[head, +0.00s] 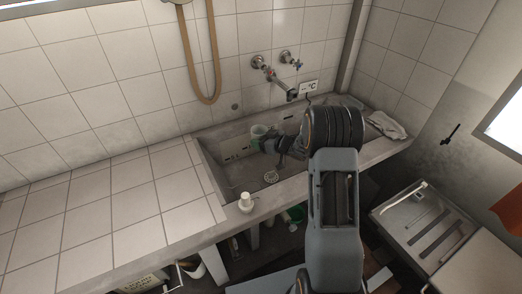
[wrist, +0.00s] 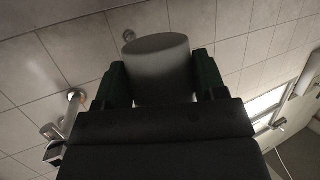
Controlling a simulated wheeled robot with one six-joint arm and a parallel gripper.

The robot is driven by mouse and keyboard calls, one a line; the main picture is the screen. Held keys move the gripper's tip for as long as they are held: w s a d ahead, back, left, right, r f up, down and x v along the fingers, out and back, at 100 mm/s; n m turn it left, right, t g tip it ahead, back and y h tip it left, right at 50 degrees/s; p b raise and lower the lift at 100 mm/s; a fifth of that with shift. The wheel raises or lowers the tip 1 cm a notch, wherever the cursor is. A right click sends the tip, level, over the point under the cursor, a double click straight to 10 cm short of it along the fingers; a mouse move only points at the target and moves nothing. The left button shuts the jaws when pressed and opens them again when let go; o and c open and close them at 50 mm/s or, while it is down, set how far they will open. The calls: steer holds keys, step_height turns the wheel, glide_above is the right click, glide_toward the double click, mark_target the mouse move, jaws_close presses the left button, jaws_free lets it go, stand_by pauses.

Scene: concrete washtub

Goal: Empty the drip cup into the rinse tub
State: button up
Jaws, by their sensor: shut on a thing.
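The drip cup, a pale grey cylinder (wrist: 156,70), is between the two dark green fingers of my gripper (wrist: 158,82) in the wrist view. In the head view the cup (head: 258,131) is small and pale, at the tip of my gripper (head: 262,141), over the left back part of the rinse tub. My gripper is shut on it. The rinse tub (head: 207,165) is a grey concrete basin with a round pale drain (head: 271,177) in its floor. I cannot tell the cup's contents or its exact tilt.
A wall tap (head: 285,82) reaches over the tub's back, and a brown hose (head: 214,85) hangs left of it. A white bottle (head: 245,203) stands on the front rim. A grey cloth (head: 387,125) lies at the right end. The tiled counter (head: 110,215) at left is bare.

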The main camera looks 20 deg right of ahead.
step_height(320, 180, down, 7)
steer(key=w+d+m+b, duration=0.1)
steer(key=d+b, duration=0.1)
steer(key=b, duration=0.1)
steer(key=shift+w+m, duration=0.2)
steer(key=shift+m, duration=0.1)
steer(key=shift+g, duration=0.3)
steer(key=shift+w+d+m+p, duration=0.15)
steer(key=shift+m+p, duration=0.15)
steer(key=shift+p, duration=0.35)
steer(key=shift+r, duration=0.1)
